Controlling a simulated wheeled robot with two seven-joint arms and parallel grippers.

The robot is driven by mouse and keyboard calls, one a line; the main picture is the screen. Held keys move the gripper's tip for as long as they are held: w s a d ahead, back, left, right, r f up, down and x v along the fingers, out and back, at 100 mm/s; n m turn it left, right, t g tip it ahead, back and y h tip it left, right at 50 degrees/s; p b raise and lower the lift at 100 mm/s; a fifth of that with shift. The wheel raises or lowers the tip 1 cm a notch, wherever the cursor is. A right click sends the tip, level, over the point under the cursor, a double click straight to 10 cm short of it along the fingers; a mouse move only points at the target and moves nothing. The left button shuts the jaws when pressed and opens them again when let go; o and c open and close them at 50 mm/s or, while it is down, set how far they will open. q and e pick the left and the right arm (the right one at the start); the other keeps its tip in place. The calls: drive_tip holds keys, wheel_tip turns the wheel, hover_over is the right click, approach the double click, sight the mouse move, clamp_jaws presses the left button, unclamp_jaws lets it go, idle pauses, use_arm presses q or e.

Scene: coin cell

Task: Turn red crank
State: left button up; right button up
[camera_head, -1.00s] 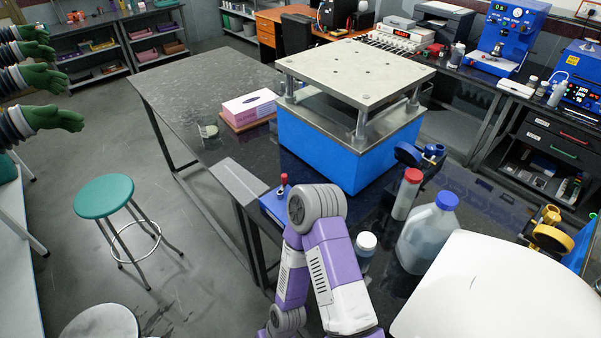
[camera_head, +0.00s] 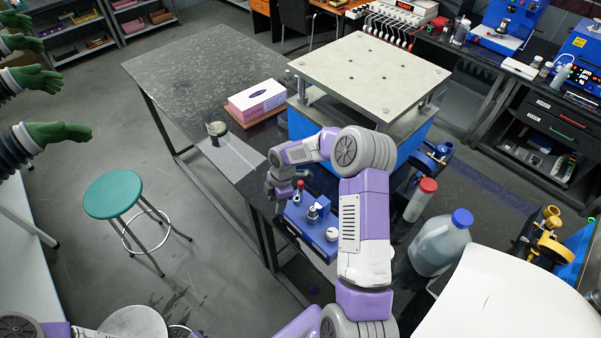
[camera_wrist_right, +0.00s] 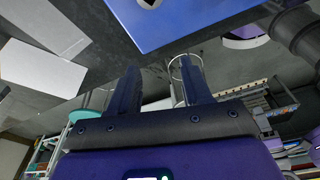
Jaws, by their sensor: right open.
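The red-topped crank handle (camera_head: 299,187) stands upright on a blue device (camera_head: 325,235) at the table's front edge, in the head view. The device also carries metal and white fittings. My right gripper (camera_head: 281,202) hangs just left of the red handle, apart from it as far as I can tell. In the wrist view my right gripper (camera_wrist_right: 160,66) is open, with nothing between its two dark fingers. A blue panel (camera_wrist_right: 180,22), likely the device's, shows beyond the fingertips. The crank is not visible in that view. My left gripper is not in view.
A large blue press with a pale top plate (camera_head: 375,72) stands behind the device. A red-capped bottle (camera_head: 420,203) and a blue-capped jug (camera_head: 440,245) stand to the right. A tissue box (camera_head: 257,100) and glass jar (camera_head: 217,131) lie behind left. The far left tabletop is clear.

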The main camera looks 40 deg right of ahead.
sight(301, 182)
drive_tip(key=d+r+n, duration=0.1)
drive_tip(key=d+r, duration=0.1)
drive_tip(key=d, duration=0.1)
drive_tip(key=d+r+n+h+p, duration=0.1)
drive_tip(key=d+r, duration=0.2)
drive_tip(key=d+r+n+h, duration=0.1)
drive_tip(key=d+r, duration=0.2)
drive_tip(key=d, duration=0.1)
drive_tip(key=shift+w, duration=0.2)
drive_tip(key=shift+d+f, duration=0.2)
wheel_tip(301, 182, down, 7)
drive_tip(key=shift+r+p, duration=0.1)
drive_tip(key=shift+p, duration=0.4)
drive_tip(key=shift+a, duration=0.1)
clamp_jaws()
